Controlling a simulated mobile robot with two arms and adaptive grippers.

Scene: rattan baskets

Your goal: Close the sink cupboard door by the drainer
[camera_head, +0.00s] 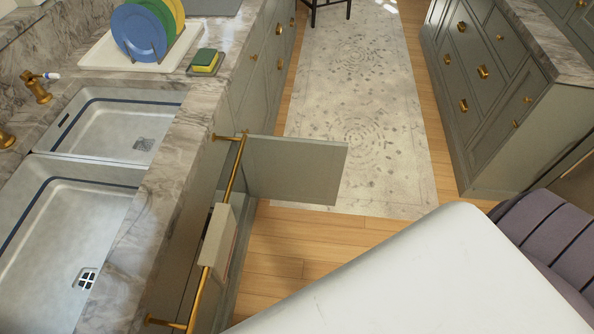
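The sink cupboard door (297,170) is a grey-green panel and stands open. It juts out from the cabinet front to the right, over the floor, roughly square to the counter. No handle shows on the face I see. The cupboard opening beside it is mostly hidden by the counter and the brass rail. The drainer (97,52) is a white tray at the upper left, with blue, green and yellow plates in a rack. Neither of my grippers is in view.
A brass rail (206,285) with a hanging towel (216,238) runs along the front below the double sink (95,225). A white surface (440,285) with a rounded corner fills the lower right, beside a purple seat (545,235).

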